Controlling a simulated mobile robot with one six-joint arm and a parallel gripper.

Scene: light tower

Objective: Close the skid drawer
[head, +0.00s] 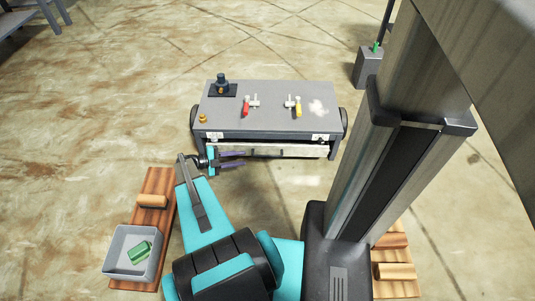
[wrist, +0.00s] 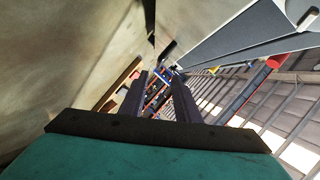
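The skid (head: 268,123) is a grey, table-like unit in the middle of the head view. Its drawer (head: 285,150) shows as a pale front strip with dark fittings under the near edge of the top. It seems to stand out a little; how far is hard to tell. My gripper (head: 236,159) is just in front of the drawer's left part, with its dark fingers pointing right. In the wrist view the fingers (wrist: 158,100) are apart with nothing held between them. Whether a finger touches the drawer front is unclear.
On the skid top are a dark blue fitting (head: 222,86), a red-handled valve (head: 247,106), a yellow-handled valve (head: 297,107) and a small brass knob (head: 203,118). A grey bin (head: 116,272) with a green item (head: 140,252) sits lower left. Floor left of the skid is clear.

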